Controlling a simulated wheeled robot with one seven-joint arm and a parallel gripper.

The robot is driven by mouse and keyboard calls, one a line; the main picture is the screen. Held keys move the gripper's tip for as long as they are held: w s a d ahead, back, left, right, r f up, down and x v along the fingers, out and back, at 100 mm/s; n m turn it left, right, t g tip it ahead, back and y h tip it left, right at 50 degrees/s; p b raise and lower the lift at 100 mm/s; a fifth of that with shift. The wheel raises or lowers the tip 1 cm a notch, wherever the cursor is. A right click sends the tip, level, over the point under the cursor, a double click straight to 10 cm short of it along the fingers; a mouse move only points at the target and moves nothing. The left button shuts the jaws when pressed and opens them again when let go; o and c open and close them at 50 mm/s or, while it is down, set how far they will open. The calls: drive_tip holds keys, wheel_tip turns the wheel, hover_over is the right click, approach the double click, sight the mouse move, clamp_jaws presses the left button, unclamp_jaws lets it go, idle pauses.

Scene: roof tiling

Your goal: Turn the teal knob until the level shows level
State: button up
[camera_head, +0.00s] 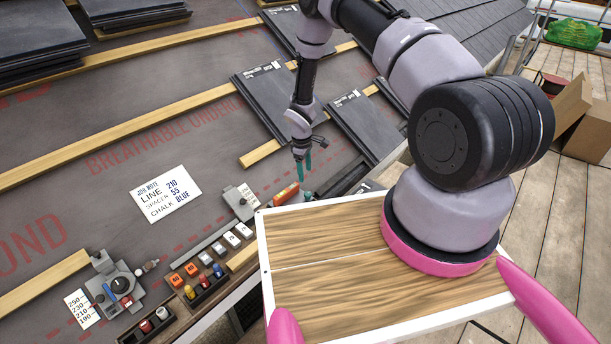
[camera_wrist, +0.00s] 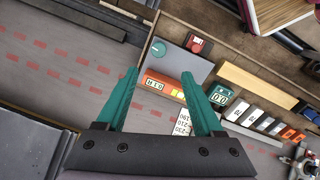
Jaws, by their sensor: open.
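The round teal knob (camera_wrist: 158,47) sits on a grey plate (camera_wrist: 185,68) in the wrist view, just beyond my fingertips. An orange level (camera_wrist: 175,89) with a white number window lies along the near side of that plate; its digits appear upside down and I cannot read them surely. The level also shows in the head view (camera_head: 286,194). My gripper (camera_wrist: 158,74) is open, with its two teal fingers apart and nothing held between them. In the head view my gripper (camera_head: 302,172) points down above the level and plate. The knob is hard to make out there.
A red button (camera_wrist: 196,44) is beside the knob. A teal block with a digit window (camera_wrist: 221,96) and several white and orange blocks stand nearby. Slate tiles (camera_head: 265,98) lie behind my gripper. A job note (camera_head: 166,194) and a dial device (camera_head: 119,286) are to the left.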

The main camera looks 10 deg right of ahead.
sight(308, 193)
drive_tip(key=f+m, duration=0.3)
drive_tip(key=d+f+m, duration=0.1)
drive_tip(key=f+m, duration=0.2)
drive_tip(key=f, duration=0.1)
drive_tip(key=f+m, duration=0.3)
drive_tip(key=f, duration=0.1)
drive_tip(key=shift+w+d+f+m+y, duration=0.2)
drive_tip(key=shift+m+y, duration=0.1)
drive_tip(key=shift+y, duration=0.1)
